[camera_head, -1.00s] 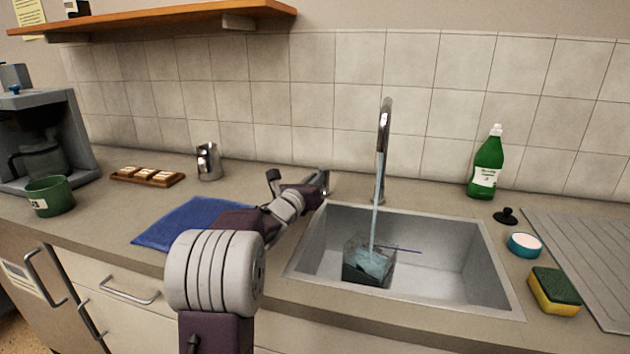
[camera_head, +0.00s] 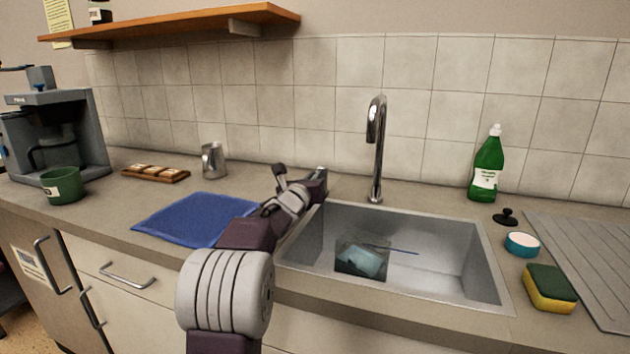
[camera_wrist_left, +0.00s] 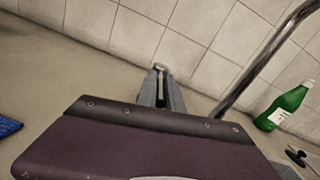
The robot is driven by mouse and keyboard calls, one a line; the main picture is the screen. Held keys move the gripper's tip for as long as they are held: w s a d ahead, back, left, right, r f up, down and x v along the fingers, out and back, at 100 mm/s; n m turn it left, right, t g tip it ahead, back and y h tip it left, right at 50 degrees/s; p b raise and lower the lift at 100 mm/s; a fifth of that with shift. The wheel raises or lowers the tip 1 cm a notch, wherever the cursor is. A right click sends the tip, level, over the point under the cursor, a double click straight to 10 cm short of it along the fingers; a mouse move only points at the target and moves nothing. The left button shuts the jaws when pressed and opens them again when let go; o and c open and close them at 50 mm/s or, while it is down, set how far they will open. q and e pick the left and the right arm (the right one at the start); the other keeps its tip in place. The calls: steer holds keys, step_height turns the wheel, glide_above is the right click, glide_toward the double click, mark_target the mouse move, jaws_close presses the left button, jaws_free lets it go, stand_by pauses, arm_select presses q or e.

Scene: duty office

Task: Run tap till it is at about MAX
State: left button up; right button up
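The chrome tap (camera_head: 376,150) stands behind the sink, and no water runs from its spout. A clear container (camera_head: 362,258) stands in the sink (camera_head: 440,268), below and slightly left of the spout. It holds bluish water; a MAX mark cannot be made out. My left gripper (camera_head: 319,180) is at the sink's back left corner, left of the tap. In the left wrist view its fingers (camera_wrist_left: 160,88) look close together, with a small shiny piece at their tips. Whether they touch a tap control is unclear. My right gripper is out of view.
A blue cloth (camera_head: 195,219) lies left of the sink. A green bottle (camera_head: 487,168), black plug (camera_head: 506,216), round blue-and-white tub (camera_head: 522,245) and sponge (camera_head: 549,290) are on the right. A green mug (camera_head: 62,186) and metal jug (camera_head: 213,160) stand left. A shelf (camera_head: 180,22) hangs above.

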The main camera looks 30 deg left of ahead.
arm_select(q)
steer(key=o, duration=0.4)
steer(key=shift+s, duration=0.1)
steer(key=v, duration=0.9)
steer(key=shift+b, duration=0.3)
